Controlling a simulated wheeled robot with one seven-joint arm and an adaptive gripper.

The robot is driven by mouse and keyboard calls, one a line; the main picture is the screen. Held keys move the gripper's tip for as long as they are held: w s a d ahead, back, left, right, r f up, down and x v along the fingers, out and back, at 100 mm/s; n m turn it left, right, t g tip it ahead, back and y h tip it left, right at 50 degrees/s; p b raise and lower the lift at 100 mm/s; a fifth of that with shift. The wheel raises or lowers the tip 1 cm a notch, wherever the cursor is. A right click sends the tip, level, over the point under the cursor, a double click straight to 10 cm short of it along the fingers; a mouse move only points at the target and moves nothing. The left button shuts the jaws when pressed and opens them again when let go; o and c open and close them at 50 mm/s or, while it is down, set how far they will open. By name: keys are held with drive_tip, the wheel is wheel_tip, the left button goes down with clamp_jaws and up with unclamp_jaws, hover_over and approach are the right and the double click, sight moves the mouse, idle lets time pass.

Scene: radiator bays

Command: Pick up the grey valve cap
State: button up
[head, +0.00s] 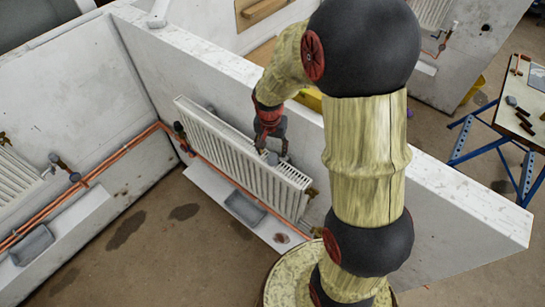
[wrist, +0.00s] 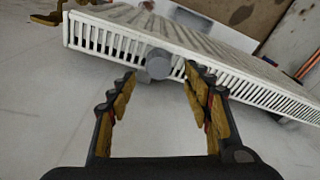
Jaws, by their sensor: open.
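The grey valve cap (wrist: 158,63) is a short round piece at the edge of the white radiator's slotted top (wrist: 105,38), near its middle in the wrist view. In the head view a small grey piece, seemingly the same cap (head: 272,158), shows on the radiator (head: 225,150) under my gripper (head: 270,148). In the wrist view my gripper (wrist: 160,76) is open, with one finger on each side of the cap and the cap just beyond the fingertips. Nothing is between the finger pads. Whether a fingertip touches the cap I cannot tell.
A white partition wall (head: 455,205) stands right behind the radiator. Copper pipes (head: 120,155) run along the walls. A grey tray (head: 244,208) sits on a white ledge below. Another radiator (head: 15,175) is at the left. A workbench (head: 525,105) stands at the right.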

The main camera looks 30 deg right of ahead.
sight(273, 155)
drive_tip(key=shift+d+f+p, duration=0.1)
drive_tip(key=shift+f+p, duration=0.4)
drive_tip(key=shift+f, duration=1.75)
drive_tip(key=shift+c, duration=0.3)
drive_tip(key=c, duration=0.8)
drive_tip(key=shift+c, duration=0.2)
drive_tip(key=shift+r, duration=0.1)
